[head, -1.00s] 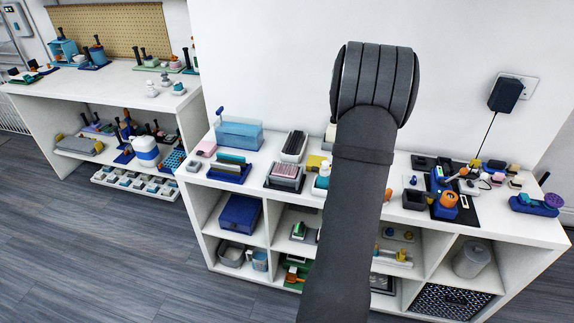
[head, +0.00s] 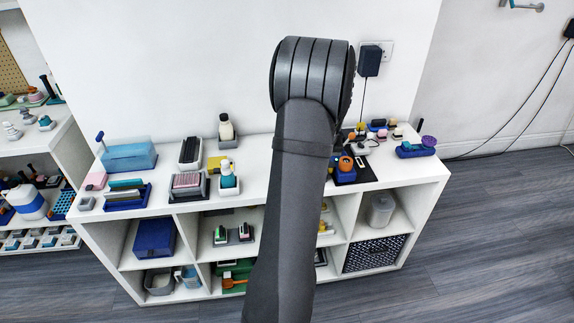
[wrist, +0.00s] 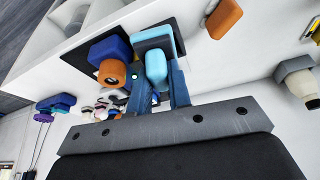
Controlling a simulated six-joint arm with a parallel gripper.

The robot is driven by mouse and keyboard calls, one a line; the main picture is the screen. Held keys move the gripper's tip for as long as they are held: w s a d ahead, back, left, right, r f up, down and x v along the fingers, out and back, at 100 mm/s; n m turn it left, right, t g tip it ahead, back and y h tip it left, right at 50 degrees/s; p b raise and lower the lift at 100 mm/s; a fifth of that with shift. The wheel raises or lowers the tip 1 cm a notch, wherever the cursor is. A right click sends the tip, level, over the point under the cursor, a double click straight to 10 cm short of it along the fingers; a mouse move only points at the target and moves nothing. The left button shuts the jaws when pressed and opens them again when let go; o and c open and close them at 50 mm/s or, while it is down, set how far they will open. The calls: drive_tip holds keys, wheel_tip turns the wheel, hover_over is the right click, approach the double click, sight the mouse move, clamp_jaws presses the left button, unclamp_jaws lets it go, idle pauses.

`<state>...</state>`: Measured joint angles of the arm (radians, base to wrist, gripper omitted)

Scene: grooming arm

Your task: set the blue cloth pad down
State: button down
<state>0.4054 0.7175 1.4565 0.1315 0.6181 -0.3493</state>
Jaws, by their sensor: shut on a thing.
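In the wrist view my gripper (wrist: 160,68) has its dark blue fingers shut on the light blue cloth pad (wrist: 152,38), which has a dark edge. The pad is seen above the white shelf top (wrist: 225,65); I cannot tell whether it touches the surface. In the head view my own arm hides the gripper and the pad.
A blue and orange device (wrist: 110,70) on a black mat is close beside the pad; it also shows in the head view (head: 345,168). An orange block (wrist: 224,18) and a bottle (wrist: 299,82) are to the right. A purple-topped blue item (head: 417,147) sits at the right end.

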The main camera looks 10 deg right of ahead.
drive_tip(key=w+r+n, duration=0.1)
drive_tip(key=w+n, duration=0.1)
drive_tip(key=w, duration=0.6)
drive_tip(key=shift+y, duration=0.4)
drive_tip(key=w+a+f, duration=0.4)
drive_tip(key=w+a, duration=0.1)
drive_tip(key=w+a+f, duration=0.2)
drive_tip(key=a, duration=0.1)
drive_tip(key=shift+w+a+f, duration=0.15)
drive_tip(key=shift+w+f, duration=0.05)
drive_tip(key=shift+w, duration=0.05)
drive_tip(key=shift+w+a+f, duration=0.2)
drive_tip(key=shift+f, duration=1.9)
drive_tip(key=shift+f, duration=0.1)
drive_tip(key=c, duration=1.3)
unclamp_jaws()
drive_tip(key=shift+c, duration=0.2)
